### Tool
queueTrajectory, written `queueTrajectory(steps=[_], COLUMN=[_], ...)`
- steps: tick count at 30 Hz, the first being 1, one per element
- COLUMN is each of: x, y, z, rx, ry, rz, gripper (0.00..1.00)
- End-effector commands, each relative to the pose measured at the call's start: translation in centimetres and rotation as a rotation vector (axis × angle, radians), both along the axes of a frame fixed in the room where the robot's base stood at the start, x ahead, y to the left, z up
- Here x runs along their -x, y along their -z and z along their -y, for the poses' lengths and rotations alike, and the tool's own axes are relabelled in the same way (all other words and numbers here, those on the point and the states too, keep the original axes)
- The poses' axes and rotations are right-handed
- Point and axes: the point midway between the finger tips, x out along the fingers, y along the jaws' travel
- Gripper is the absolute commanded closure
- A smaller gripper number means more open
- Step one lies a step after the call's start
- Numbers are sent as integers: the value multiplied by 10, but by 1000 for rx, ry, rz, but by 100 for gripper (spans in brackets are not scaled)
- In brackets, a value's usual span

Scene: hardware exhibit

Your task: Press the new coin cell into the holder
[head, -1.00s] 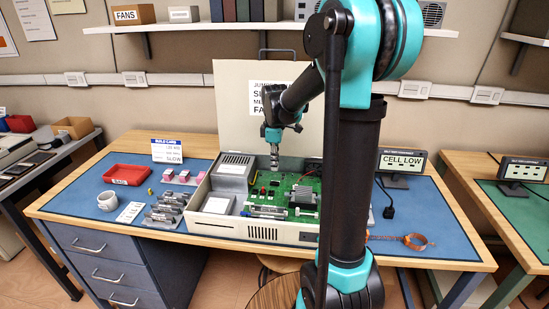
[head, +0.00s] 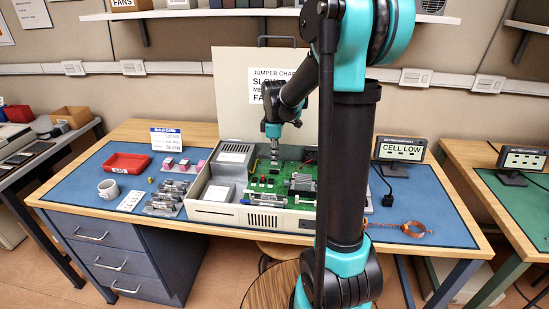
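My gripper (head: 274,159) points straight down over the left part of the green circuit board (head: 262,188) inside the open beige computer case (head: 267,219). Its fingertips are close to the board, but they are too small to show whether they are apart or closed. I cannot make out a coin cell or its holder; they may be hidden by the fingers or too small to see. A display reading "CELL LOW" (head: 400,149) stands at the right of the bench.
A copper-coloured strap (head: 413,229) lies at the right. The case lid (head: 230,90) stands upright behind. The blue mat (head: 450,222) is mostly clear at right.

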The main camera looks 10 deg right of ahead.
Motion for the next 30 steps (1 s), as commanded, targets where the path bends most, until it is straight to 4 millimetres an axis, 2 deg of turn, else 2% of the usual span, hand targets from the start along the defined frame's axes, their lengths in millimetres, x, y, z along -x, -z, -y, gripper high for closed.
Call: queueTrajectory(steps=[30], x=[0], y=[10], z=[0], rx=[0], ry=[0], rz=[0], gripper=[100])
